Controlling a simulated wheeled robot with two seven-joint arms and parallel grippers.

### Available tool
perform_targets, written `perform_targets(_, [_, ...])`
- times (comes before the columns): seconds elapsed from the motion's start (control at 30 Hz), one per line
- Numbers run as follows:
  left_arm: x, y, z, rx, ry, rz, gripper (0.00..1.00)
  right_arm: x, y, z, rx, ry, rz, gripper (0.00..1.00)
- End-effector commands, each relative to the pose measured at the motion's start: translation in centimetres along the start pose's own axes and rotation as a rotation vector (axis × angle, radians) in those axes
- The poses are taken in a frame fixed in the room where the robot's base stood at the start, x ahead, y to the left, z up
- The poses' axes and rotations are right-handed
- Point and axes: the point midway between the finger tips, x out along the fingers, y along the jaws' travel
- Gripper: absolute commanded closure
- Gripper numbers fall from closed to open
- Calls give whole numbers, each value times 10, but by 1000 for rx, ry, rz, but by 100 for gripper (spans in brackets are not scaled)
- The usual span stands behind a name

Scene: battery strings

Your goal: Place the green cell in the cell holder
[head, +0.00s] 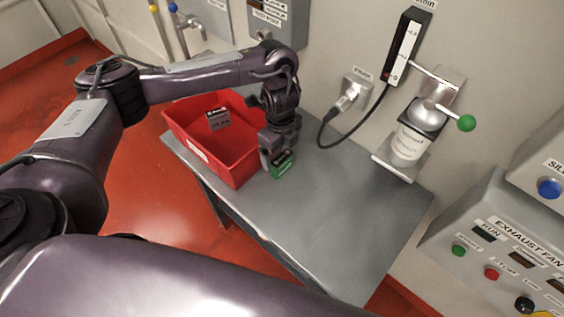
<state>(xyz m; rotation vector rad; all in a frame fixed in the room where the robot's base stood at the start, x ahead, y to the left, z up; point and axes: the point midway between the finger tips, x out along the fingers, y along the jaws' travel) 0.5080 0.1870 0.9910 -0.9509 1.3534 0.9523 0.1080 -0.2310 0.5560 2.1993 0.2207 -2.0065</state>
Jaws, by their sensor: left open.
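A green cell (281,170) with a dark top is at the right side of the red bin, over the grey table. My left gripper (276,157) points down right at the cell, its jaws open around or just above it. The gripper hides part of the cell, and I cannot tell whether they touch or whether the cell rests on the table. I cannot make out a cell holder with certainty in this view. My right gripper is not in view.
The red bin (243,170) stands at the table's left, with a dark labelled block (217,119) in it. The grey table (330,220) is clear in front. A white container (407,143) on a wall bracket, a cable (346,133) and a control panel (480,255) stand right.

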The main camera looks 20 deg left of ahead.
Motion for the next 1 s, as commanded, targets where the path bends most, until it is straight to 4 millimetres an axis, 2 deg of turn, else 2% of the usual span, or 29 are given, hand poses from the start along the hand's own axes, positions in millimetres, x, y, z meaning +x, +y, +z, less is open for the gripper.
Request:
perform_targets(0.13, [17,-4,-1,0,0,4,11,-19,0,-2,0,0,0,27])
perform_targets(0.3, [40,-4,0,1,0,2,11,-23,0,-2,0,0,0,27])
perform_targets(0.57, [45,-5,0,2,0,0,11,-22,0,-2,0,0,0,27])
perform_targets(0.67, [45,-5,0,2,0,0,21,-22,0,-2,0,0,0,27])
perform_targets(1.0, [44,-5,0,2,0,0,66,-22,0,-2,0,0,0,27])
